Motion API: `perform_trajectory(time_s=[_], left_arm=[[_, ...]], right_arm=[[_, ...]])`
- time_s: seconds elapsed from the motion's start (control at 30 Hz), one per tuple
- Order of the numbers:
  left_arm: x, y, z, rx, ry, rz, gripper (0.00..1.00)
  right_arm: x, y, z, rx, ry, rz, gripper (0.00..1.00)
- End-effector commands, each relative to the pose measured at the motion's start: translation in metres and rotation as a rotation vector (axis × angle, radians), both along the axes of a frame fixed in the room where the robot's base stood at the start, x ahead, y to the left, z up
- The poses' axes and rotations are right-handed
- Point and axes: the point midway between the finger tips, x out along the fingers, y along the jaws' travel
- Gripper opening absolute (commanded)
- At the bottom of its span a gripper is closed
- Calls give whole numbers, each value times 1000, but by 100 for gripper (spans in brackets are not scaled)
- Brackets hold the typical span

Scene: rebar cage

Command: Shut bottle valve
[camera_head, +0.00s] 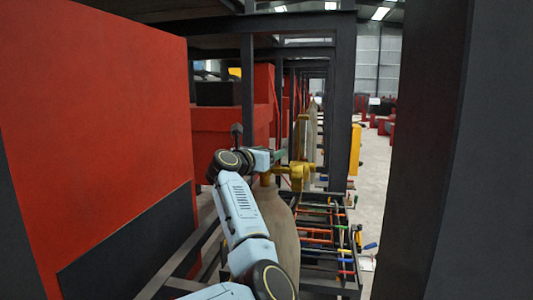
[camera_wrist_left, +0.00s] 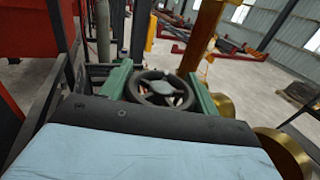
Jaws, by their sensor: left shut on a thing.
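A tall beige gas bottle (camera_head: 284,235) stands in front of me, partly covered by my left arm. A brass valve (camera_head: 300,173) sits on its top. In the left wrist view, a dark round handwheel (camera_wrist_left: 160,90) lies between the two green fingers of my left gripper (camera_wrist_left: 163,82), which is shut on it. Brass parts (camera_wrist_left: 284,152) show at the lower right there. In the head view my left gripper (camera_head: 279,155) is at the valve's left side, and the handwheel cannot be made out. My right gripper is not in view.
A big red cabinet (camera_head: 95,110) fills the left, and a dark post (camera_head: 425,150) stands close on the right. Dark frame posts (camera_head: 342,100) rise behind the bottle. A rack with coloured rods (camera_head: 325,235) lies to its right. Open floor (camera_head: 375,170) shows farther right.

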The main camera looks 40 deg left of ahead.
Motion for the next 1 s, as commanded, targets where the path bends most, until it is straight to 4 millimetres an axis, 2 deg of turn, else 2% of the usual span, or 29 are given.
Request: perform_trajectory(time_s=[0.5, 1.0], left_arm=[[-1, -7, 0, -1, 3, -476, 38], [-2, -11, -1, -1, 3, -689, 38]], right_arm=[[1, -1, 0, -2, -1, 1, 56], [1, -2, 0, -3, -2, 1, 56]])
